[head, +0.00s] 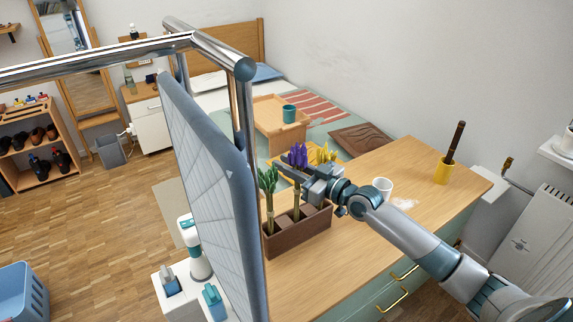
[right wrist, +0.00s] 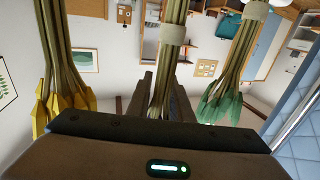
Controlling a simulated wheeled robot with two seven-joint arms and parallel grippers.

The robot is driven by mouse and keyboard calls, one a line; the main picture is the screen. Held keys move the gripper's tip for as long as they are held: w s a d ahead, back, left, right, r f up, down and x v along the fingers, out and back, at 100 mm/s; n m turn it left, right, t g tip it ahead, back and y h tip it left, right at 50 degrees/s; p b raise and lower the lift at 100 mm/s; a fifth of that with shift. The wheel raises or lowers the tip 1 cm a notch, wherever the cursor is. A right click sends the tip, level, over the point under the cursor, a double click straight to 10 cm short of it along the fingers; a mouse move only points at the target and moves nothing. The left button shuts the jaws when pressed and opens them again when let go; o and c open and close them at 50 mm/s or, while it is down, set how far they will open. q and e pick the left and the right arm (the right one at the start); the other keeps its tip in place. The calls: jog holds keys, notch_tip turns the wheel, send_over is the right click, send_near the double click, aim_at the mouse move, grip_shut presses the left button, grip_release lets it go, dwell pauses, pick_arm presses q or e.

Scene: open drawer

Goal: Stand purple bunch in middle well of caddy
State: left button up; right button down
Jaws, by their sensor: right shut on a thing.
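The brown caddy (head: 299,237) stands on the wooden table. A green bunch (head: 268,182) stands at its left end. My right gripper (head: 300,175) is shut on the purple bunch (head: 298,155), holding it upright over the caddy's middle, with the stems running down toward the middle well. I cannot tell whether the stems touch the bottom. A yellow bunch (head: 323,153) shows behind the gripper; its base is hidden. In the right wrist view, the purple bunch's stems (right wrist: 172,60) pass between the fingers, with yellow (right wrist: 66,100) and green (right wrist: 220,105) bunches either side. My left gripper is not in view.
A tall grey-blue panel (head: 215,190) stands close at the caddy's left. The table front right of the caddy is clear.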

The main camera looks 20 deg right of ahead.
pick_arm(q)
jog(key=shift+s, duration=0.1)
pick_arm(e)
jog(key=c, duration=1.5)
grip_release()
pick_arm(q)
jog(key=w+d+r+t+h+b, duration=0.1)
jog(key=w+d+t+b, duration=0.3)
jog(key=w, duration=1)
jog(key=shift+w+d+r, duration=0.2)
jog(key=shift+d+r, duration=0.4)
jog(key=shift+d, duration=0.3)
pick_arm(e)
jog(key=v, duration=1.7)
jog(key=shift+s+d, duration=0.1)
jog(key=shift+s, duration=0.05)
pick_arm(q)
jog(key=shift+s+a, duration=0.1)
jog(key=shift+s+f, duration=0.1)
pick_arm(e)
jog(key=shift+s, duration=0.1)
